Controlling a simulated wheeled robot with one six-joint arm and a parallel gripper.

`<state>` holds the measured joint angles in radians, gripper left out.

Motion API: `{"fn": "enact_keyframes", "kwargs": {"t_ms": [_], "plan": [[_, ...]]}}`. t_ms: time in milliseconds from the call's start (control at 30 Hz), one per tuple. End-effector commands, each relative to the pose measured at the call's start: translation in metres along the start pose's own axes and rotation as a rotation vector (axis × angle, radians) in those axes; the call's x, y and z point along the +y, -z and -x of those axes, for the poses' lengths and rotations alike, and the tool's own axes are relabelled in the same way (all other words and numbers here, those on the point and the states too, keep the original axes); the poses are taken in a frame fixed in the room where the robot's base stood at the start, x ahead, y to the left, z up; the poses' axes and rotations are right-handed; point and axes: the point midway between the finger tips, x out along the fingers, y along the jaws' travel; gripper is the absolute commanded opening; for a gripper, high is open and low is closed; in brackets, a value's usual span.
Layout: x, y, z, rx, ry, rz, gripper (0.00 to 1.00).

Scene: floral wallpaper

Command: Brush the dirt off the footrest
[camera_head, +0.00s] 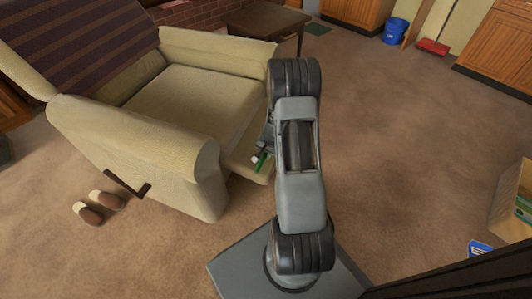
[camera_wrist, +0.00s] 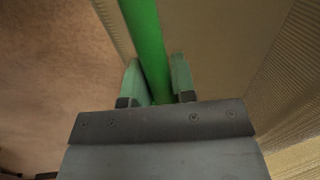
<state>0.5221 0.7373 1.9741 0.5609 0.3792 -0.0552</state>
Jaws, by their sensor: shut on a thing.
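The footrest (camera_head: 246,158) is the pale cream panel at the front of the recliner armchair (camera_head: 180,100); in the wrist view its beige surface (camera_wrist: 210,40) lies under my gripper. My gripper (camera_wrist: 158,80) is shut on a green handle (camera_wrist: 146,35), likely the brush's, which runs up out of the wrist view. In the head view the green handle (camera_head: 261,161) shows as a short piece beside my arm, over the footrest. The brush's bristles are not visible. I see no clear dirt on the footrest; my arm hides part of it.
Slippers (camera_head: 97,207) lie on the brown carpet left of the chair. A wooden table (camera_head: 270,22) stands behind it. A blue bucket (camera_head: 396,30) and a red brush head (camera_head: 433,47) are at the back right. A box (camera_head: 513,200) is at the right edge. The carpet between is clear.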

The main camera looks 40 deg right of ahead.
Motion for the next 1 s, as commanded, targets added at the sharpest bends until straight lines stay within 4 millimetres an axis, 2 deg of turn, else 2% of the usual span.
{"fn": "enact_keyframes", "kwargs": {"t_ms": [1000], "plan": [[0.0, 0.0, -0.021, 0.001, 0.0, 0.0, 0.05]]}}
